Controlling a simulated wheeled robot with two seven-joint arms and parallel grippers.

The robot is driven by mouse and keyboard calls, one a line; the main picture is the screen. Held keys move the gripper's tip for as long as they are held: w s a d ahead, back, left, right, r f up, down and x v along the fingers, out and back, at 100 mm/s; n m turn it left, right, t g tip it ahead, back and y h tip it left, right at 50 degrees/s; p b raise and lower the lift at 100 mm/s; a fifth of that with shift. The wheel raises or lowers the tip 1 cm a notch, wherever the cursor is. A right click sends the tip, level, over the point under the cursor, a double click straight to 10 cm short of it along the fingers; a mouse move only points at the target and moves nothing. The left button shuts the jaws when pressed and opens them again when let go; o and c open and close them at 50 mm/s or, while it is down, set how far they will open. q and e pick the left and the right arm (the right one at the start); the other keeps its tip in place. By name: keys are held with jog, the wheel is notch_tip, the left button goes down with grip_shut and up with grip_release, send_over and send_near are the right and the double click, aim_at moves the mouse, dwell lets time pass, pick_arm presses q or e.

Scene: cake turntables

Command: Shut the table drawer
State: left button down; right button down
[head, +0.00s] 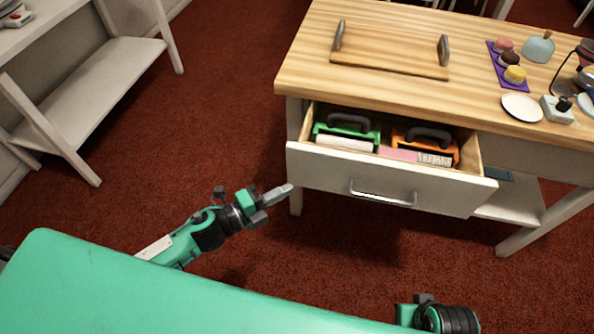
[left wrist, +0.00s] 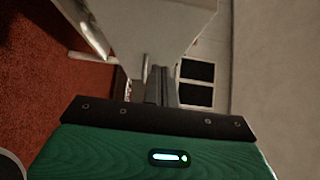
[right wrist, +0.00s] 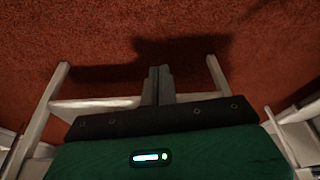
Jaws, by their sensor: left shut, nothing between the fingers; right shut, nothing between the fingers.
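The table drawer (head: 330,179) is pulled out from under the wooden table top (head: 400,90) in the head view. Its white front carries a metal bar handle (head: 383,197).
A wooden tray with grey handles (head: 388,55) lies on the table. A purple mat (head: 497,62) with small cakes and a white plate (head: 522,107) are at the right. A white shelf (head: 95,85) stands at the left. Red floor lies open between.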

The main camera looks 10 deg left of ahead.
aim_at(311, 166)
pick_arm(q)
jog(key=shift+w+d, duration=0.4)
jog(key=shift+w, duration=0.65)
jog(key=shift+w+d, duration=0.4)
jog(key=shift+w, duration=0.65)
jog(key=shift+w+d, duration=0.4)
jog(key=shift+w, duration=0.65)
pick_arm(e)
jog(key=shift+w+f, duration=0.25)
jog(key=shift+f, duration=0.2)
pick_arm(q)
jog(key=shift+w, duration=0.1)
